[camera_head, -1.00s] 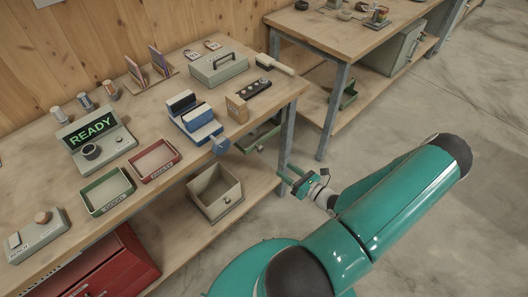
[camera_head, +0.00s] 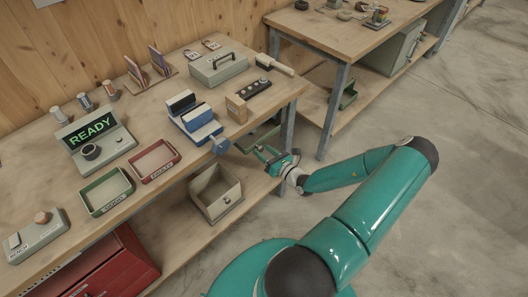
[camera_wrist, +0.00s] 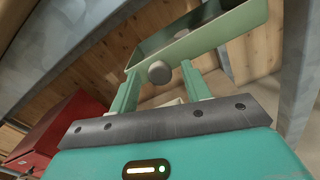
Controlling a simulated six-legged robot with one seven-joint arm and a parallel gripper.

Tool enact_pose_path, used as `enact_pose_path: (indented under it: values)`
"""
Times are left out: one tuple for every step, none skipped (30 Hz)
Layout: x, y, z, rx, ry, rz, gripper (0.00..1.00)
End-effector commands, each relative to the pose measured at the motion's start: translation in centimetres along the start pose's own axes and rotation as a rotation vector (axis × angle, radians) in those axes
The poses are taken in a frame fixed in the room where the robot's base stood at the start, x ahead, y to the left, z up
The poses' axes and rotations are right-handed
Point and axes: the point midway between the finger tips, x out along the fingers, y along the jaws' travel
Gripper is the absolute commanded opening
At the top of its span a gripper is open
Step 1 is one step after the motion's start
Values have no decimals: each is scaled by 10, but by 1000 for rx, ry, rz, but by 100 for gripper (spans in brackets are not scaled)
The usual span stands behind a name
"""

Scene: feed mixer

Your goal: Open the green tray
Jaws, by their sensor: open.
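The green tray (camera_head: 262,137) hangs like a drawer under the right end of the workbench top. In the wrist view its pale green front wall (camera_wrist: 215,32) and open top show, with a round grey knob (camera_wrist: 159,72) on the front. My gripper (camera_head: 266,153) is just in front of the tray. In the wrist view its two green fingers (camera_wrist: 160,76) are apart, and the knob appears between their tips. I cannot tell whether the fingers touch the knob. In the head view, my gripper hides part of the tray front.
A beige open bin (camera_head: 216,194) sits on the lower shelf, left of my gripper. A metal bench leg (camera_head: 288,128) stands right beside the tray. A red cabinet (camera_head: 105,270) is at lower left. The floor (camera_head: 460,200) to the right is clear.

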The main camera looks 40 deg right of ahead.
Motion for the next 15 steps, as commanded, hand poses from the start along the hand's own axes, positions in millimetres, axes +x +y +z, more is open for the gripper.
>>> enact_pose_path:
  values:
    - [3, 0, 0, 0, 0, 0, 48]
    - [4, 0, 0, 0, 0, 0, 48]
    - [5, 0, 0, 0, 0, 0, 48]
    - [5, 0, 0, 0, 0, 0, 48]
    - [5, 0, 0, 0, 0, 0, 48]
    - [5, 0, 0, -1, 0, 0, 48]
    - [5, 0, 0, 0, 0, 0, 48]
    - [5, 0, 0, 0, 0, 0, 48]
    - [5, 0, 0, 0, 0, 0, 48]
    - [5, 0, 0, 0, 0, 0, 46]
    - [5, 0, 0, 0, 0, 0, 40]
    - [5, 0, 0, 0, 0, 0, 32]
    - [5, 0, 0, 0, 0, 0, 26]
    - [5, 0, 0, 0, 0, 0, 20]
    - [5, 0, 0, 0, 0, 0, 12]
